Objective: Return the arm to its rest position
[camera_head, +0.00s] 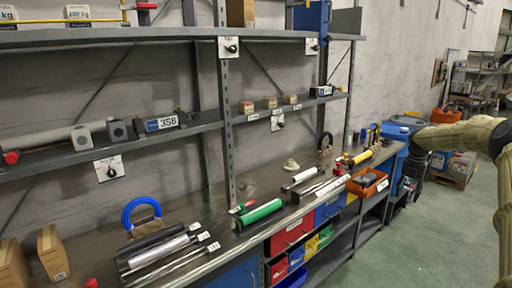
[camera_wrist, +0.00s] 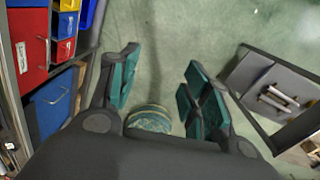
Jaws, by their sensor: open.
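My gripper (camera_wrist: 157,88) is open in the wrist view, with its two green-padded fingers well apart. Nothing is between the fingers; green floor shows beyond them. A rounded patterned piece shows low between the finger bases, and I cannot tell what it is. In the head view my arm (camera_head: 460,137) enters from the right edge, bent, in front of the floor area. Its gripper end is not clear there.
A grey workbench (camera_head: 190,215) with shelves (camera_head: 150,40) runs along the wall. It holds a green cylinder (camera_head: 259,212), metal rods and an orange bin (camera_head: 367,183). A grey cabinet (camera_wrist: 270,90) stands right in the wrist view. The green floor (camera_wrist: 160,50) between is open.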

